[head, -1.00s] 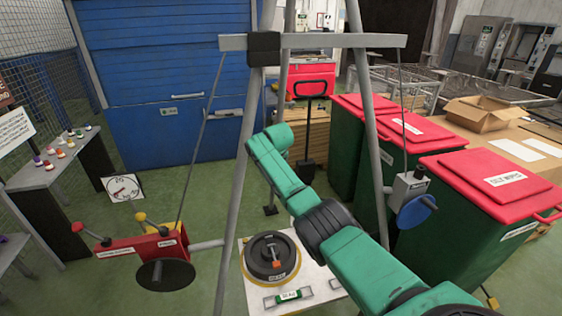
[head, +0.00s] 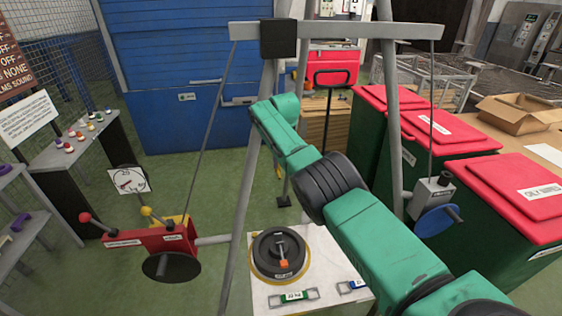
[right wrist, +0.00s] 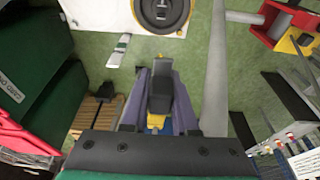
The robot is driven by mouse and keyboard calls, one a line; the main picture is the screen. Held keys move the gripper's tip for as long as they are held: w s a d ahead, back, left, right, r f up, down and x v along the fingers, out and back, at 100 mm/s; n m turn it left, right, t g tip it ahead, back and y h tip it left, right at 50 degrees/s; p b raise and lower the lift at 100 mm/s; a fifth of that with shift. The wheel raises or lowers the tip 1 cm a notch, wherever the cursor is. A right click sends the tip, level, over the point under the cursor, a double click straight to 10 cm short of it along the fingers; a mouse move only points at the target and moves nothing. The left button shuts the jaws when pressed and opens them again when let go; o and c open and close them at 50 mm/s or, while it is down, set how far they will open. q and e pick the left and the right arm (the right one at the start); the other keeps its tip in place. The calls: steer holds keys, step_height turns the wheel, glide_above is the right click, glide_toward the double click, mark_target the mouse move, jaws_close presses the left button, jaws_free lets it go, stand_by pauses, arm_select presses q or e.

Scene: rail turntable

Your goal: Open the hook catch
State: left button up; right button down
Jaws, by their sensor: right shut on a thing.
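My right gripper (right wrist: 158,95) shows in the right wrist view, its two purple-grey fingers pointing away from the camera. It is shut on a dark grey block-like piece (right wrist: 159,92); yellow and blue parts show close by. I cannot tell whether this piece belongs to the hook catch. In the head view my green right arm reaches up and left across the frame, and its gripper is mostly hidden behind the arm. No hook catch can be clearly made out. My left gripper is not in view.
A grey frame with a top beam (head: 345,31) stands ahead. A red box (head: 150,240) with levers is at left, a grey box with a blue wheel (head: 437,220) at right. A black weight (head: 280,255) rests on a white plate (head: 325,255). Red-lidded green bins (head: 452,150) stand right.

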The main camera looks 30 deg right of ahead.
steer(key=c, duration=0.7)
jaws_free()
steer(key=shift+c, duration=0.2)
steer(key=shift+o, duration=0.3)
